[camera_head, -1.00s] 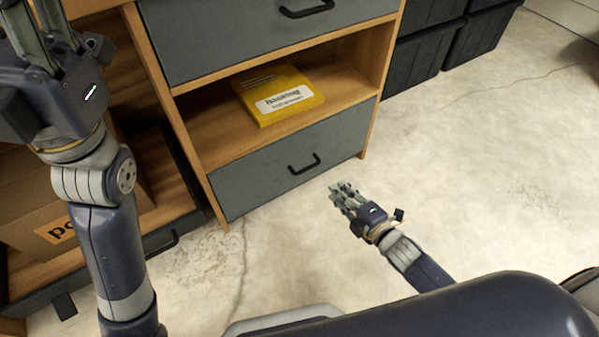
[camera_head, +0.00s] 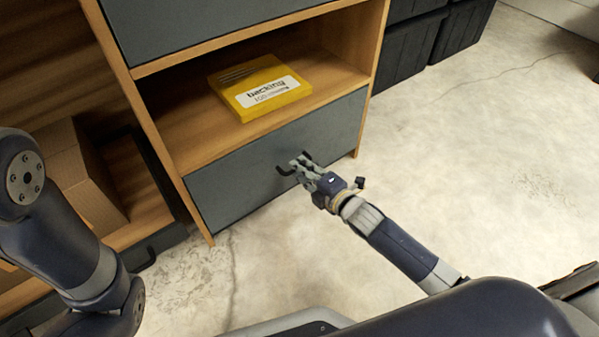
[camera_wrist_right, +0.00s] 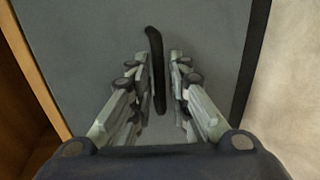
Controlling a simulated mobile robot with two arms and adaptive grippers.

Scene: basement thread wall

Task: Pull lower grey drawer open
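The lower grey drawer (camera_head: 236,183) is shut, flush in the wooden cabinet under an open shelf. Its black handle (camera_head: 283,170) is partly hidden behind my right gripper (camera_head: 301,163) in the head view. In the right wrist view the handle (camera_wrist_right: 155,60) runs up the picture between the two fingers of my right gripper (camera_wrist_right: 160,75). The fingers are apart, one on each side of the handle, with a small gap visible. My left arm shows at the left of the head view, but its gripper is out of the picture.
A yellow box (camera_head: 262,88) lies on the shelf above the drawer. Another grey drawer (camera_head: 190,22) is above that. A cardboard box (camera_head: 84,185) sits in the unit at left. Black bins (camera_head: 410,55) stand behind at right. The concrete floor (camera_head: 460,170) at right is clear.

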